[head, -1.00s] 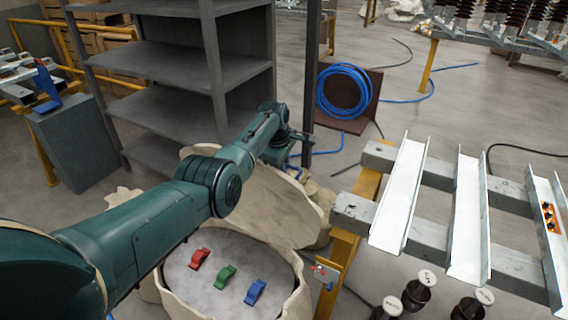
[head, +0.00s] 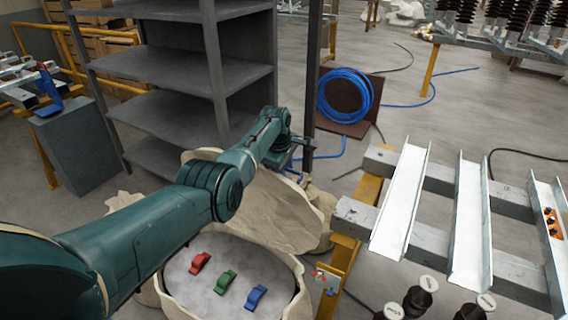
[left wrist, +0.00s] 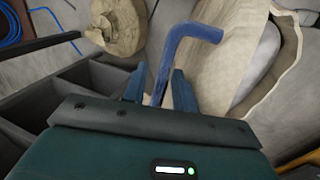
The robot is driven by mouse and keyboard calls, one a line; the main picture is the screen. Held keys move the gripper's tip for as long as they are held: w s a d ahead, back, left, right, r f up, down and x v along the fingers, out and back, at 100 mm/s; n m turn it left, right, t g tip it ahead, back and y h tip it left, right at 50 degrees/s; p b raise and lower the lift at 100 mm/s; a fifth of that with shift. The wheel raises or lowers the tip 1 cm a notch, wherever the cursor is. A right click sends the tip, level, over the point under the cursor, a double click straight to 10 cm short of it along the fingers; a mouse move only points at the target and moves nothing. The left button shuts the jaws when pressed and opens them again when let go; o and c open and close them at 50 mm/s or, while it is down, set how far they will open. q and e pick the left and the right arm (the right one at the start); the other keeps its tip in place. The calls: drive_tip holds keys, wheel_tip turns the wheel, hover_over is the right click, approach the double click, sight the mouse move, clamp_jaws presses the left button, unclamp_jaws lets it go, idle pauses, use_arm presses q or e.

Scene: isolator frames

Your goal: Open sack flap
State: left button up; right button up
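The pale canvas sack (head: 298,309) stands open in the lower middle of the head view. Its flap (head: 268,198) is raised and leans away behind the opening. A red piece (head: 200,262), a green piece (head: 226,281) and a blue piece (head: 256,296) lie on the grey surface inside. My left gripper (head: 297,160) is beyond the flap, its fingertips hard to see there. In the left wrist view a bent blue rod (left wrist: 165,65) stands between its fingers (left wrist: 158,88), appearing held. The rod's bent end points right, over pale cloth (left wrist: 215,70); contact cannot be told. My right gripper is out of view.
A grey shelf unit (head: 190,70) stands close behind my left arm. A blue hose coil (head: 345,95) leans on a brown board. At right, white channels (head: 402,200) lie across grey beams on a yellow frame (head: 343,255). Floor behind the beams is mostly clear.

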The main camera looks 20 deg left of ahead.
use_arm(q)
drive_tip(key=p+v, duration=0.3)
drive_tip(key=v, duration=1)
drive_tip(key=s+d+f+m+y, duration=0.1)
drive_tip(key=s+f+m, duration=0.7)
drive_tip(key=s+f, duration=0.65)
drive_tip(key=s+d+m, duration=0.3)
drive_tip(key=s+m, duration=0.1)
drive_tip(key=s, duration=0.5)
drive_tip(key=s+d+m+h, duration=0.1)
drive_tip(key=s+d+m, duration=0.15)
drive_tip(key=s, duration=0.55)
drive_tip(key=s+d+m, duration=0.2)
drive_tip(key=s+m, duration=0.3)
drive_tip(key=s, duration=0.4)
drive_tip(key=w+d+f+t+h, duration=0.2)
drive_tip(key=w+d+f+t, duration=0.3)
drive_tip(key=d+f+t, duration=0.1)
drive_tip(key=shift+w+f+t+h, duration=0.25)
drive_tip(key=shift+f+t+h, duration=0.15)
drive_tip(key=shift+f+t, duration=0.3)
